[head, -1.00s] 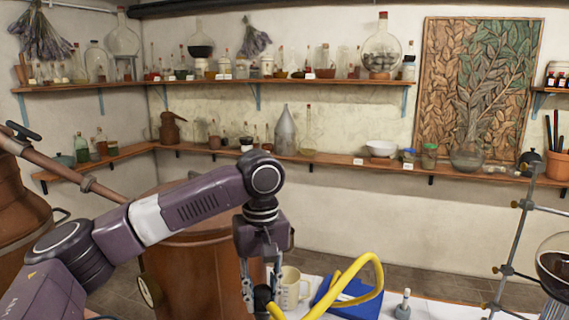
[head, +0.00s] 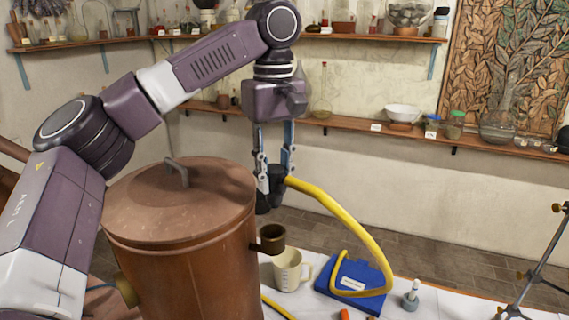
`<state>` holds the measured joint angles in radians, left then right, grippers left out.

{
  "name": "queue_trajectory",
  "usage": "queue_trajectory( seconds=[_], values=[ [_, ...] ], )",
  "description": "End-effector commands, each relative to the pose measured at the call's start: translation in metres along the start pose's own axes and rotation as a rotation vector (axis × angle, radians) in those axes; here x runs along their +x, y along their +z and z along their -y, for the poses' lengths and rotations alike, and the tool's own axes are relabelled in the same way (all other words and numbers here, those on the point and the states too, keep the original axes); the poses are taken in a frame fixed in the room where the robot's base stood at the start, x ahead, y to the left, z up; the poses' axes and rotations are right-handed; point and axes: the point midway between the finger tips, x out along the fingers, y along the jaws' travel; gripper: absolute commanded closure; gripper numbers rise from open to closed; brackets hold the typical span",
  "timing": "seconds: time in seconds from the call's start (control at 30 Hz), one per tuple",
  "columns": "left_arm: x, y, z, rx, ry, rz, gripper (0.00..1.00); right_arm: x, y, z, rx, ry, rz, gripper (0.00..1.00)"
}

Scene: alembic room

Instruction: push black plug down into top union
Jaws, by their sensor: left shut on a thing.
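My left gripper (head: 275,165) points down and is shut on the black plug (head: 266,198), at the end of a yellow hose (head: 335,210). The plug hangs upright in the air beside the lid of the copper vessel (head: 180,265). The top union (head: 271,238) is a short copper pipe with an open dark mouth on the vessel's right side. The plug is above the union's mouth, apart from it in the picture, with a small gap. I cannot tell exactly how well they line up in depth. My right gripper is not in view.
A cream measuring mug (head: 287,271) stands just right of the union on the white table. A blue case (head: 350,285) lies beside it, with the hose looping over it. A small grey holder (head: 411,295) and a metal stand (head: 540,260) are farther right.

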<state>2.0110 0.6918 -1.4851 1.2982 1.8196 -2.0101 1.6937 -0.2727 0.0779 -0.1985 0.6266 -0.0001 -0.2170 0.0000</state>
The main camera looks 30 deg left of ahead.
Motion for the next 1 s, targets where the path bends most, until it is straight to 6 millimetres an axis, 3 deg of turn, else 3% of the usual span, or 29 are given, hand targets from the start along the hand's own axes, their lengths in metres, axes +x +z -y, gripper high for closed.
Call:
queue_trajectory(
  seconds=[0.4,0.53,0.77,1.0],
  values=[
    [0.033,-0.001,0.000,-0.001,0.001,-0.001,0.99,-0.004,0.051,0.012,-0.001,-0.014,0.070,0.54],
    [0.042,0.000,0.000,-0.001,0.001,0.000,0.99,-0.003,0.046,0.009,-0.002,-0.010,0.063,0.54],
    [0.049,0.000,0.000,-0.001,0.001,0.001,0.99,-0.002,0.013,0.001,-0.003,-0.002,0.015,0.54],
    [0.049,0.000,0.000,-0.001,0.001,0.001,0.99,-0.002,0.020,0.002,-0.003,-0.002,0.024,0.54]
  ],
)
